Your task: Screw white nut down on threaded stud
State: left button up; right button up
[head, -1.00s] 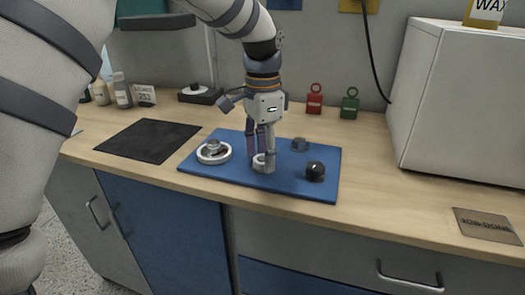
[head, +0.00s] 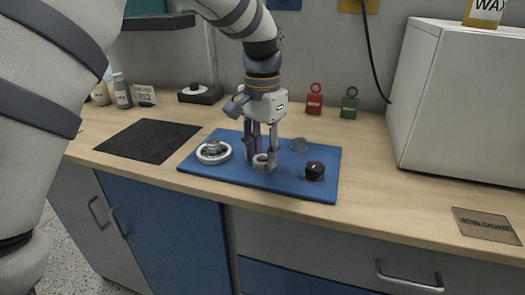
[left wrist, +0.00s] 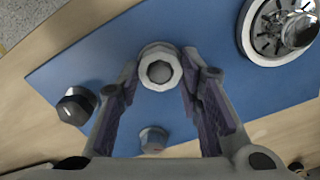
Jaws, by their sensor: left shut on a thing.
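The white nut (head: 261,162) sits low on the blue mat (head: 240,178). In the left wrist view the nut (left wrist: 147,52) is seen from above, with a grey round end, apparently the threaded stud (left wrist: 160,72), in its hole. My left gripper (head: 262,155) points down over the nut, one finger on each side. It is shut on the nut, and its fingertips (left wrist: 161,62) also show in the left wrist view. The fingers partly hide the nut in the head view. How far down the stud the nut sits cannot be told. My right gripper is out of view.
Red (head: 314,100) and green (head: 350,103) tags stand behind. A white cabinet (head: 450,95) is at right.

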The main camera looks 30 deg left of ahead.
pick_arm(q)
jog(key=m, duration=0.3)
jog(key=shift+m, duration=0.4)
jog(key=m, duration=0.4)
jog(key=o, duration=1.3)
jog(key=shift+c, duration=0.6)
